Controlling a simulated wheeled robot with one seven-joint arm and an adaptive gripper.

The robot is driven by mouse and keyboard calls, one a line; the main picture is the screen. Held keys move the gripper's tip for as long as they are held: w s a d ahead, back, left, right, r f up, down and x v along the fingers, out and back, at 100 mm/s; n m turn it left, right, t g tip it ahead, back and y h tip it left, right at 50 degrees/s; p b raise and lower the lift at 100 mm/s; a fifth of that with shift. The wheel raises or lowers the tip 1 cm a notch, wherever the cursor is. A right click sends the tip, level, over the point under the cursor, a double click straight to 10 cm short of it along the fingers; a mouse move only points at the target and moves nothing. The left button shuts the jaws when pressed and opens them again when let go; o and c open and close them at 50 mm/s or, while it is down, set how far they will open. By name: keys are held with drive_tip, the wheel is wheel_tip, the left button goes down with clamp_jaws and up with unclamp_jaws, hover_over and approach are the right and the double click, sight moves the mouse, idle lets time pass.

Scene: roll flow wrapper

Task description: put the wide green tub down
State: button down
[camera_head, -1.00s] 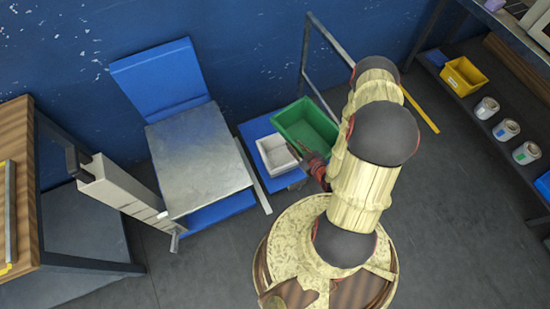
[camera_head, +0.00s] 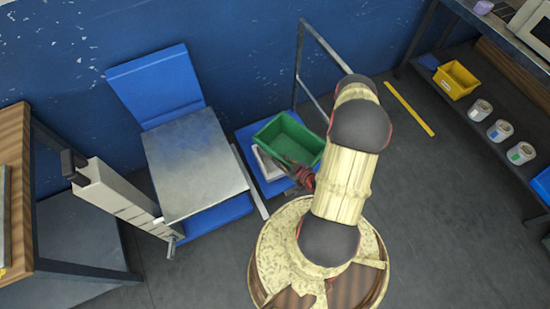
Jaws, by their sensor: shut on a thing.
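The wide green tub (camera_head: 282,143) is upright over the blue deck of a cart, in the head view. My gripper (camera_head: 297,172) is at its near side, dark and partly hidden by my arm, and is shut on the tub's near wall. The tub overlaps a smaller white tub (camera_head: 264,165), of which only the left and near parts show. I cannot tell whether the green tub touches the white tub or hangs above it.
The blue cart deck (camera_head: 244,131) has a grey handle frame (camera_head: 298,62) behind it. A metal-topped platform (camera_head: 196,165) stands to the left.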

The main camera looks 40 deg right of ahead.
drive_tip(key=w+d+f+b, duration=0.1)
drive_tip(key=w+f, duration=0.1)
drive_tip(key=w+d+f+b, duration=0.1)
drive_tip(key=w+f, duration=0.1)
drive_tip(key=w+d+f+b, duration=0.1)
drive_tip(key=w+f, duration=0.2)
drive_tip(key=shift+w, duration=0.1)
drive_tip(key=shift+w+f+b, duration=0.2)
drive_tip(key=shift+f+b, duration=0.65)
drive_tip(key=shift+f, duration=0.85)
drive_tip(key=shift+f, duration=0.2)
drive_tip(key=c, duration=1.8)
unclamp_jaws()
drive_tip(key=shift+o, duration=0.6)
